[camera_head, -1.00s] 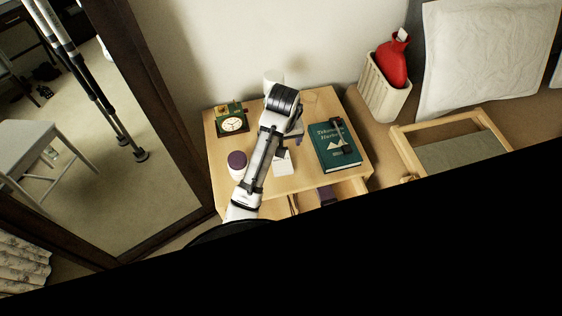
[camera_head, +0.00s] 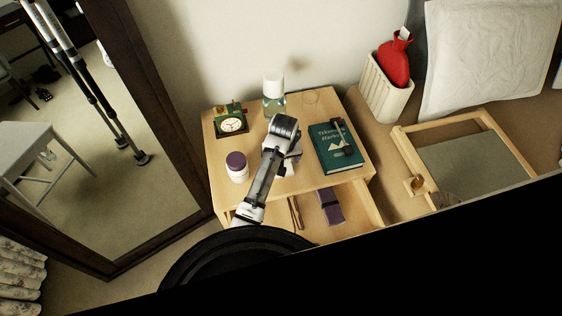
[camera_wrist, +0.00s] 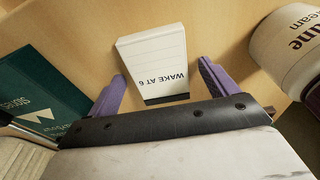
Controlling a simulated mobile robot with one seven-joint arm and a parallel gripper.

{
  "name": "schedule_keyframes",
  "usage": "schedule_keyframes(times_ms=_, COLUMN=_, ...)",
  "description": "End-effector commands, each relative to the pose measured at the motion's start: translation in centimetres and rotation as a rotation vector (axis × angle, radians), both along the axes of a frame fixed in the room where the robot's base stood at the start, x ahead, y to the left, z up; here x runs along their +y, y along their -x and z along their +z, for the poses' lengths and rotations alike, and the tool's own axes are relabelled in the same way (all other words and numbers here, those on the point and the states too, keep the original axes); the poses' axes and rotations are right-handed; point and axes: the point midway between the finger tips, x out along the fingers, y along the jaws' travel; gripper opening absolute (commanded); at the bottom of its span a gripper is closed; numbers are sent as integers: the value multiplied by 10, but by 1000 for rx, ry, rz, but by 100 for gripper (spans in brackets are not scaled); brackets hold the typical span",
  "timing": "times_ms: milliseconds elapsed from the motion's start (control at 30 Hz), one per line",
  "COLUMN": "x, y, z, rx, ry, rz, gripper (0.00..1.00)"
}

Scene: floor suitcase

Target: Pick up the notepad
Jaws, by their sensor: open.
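The notepad (camera_wrist: 152,52) is a small white lined pad with "WAKE AT 6" written on it and a dark band at its near end. It lies on the wooden nightstand top. In the wrist view my gripper (camera_wrist: 162,75) is open, with one purple finger on each side of the pad's near part. The fingers look apart from the pad; their height above the top is hard to tell. In the head view my arm mostly hides the pad, and a pale edge (camera_head: 287,170) shows beside my wrist.
On the nightstand (camera_head: 300,183) are a green book (camera_head: 335,148), a purple-lidded jar (camera_head: 237,167), a clock (camera_head: 231,121) and a white-capped bottle (camera_head: 273,93). The book (camera_wrist: 30,100) and jar (camera_wrist: 290,45) flank my gripper. The open drawer (camera_head: 365,203) holds a purple case (camera_head: 331,206).

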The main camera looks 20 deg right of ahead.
Motion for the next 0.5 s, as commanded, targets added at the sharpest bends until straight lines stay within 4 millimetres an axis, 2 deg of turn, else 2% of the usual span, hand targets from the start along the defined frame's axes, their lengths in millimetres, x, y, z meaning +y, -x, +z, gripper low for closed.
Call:
schedule_keyframes(times_ms=133, x=0, y=0, z=0, rx=0, ry=0, rz=0, gripper=85)
schedule_keyframes(times_ms=167, x=0, y=0, z=0, rx=0, ry=0, rz=0, gripper=83)
schedule_keyframes(times_ms=500, x=0, y=0, z=1, rx=-1, ry=0, rz=0, gripper=38)
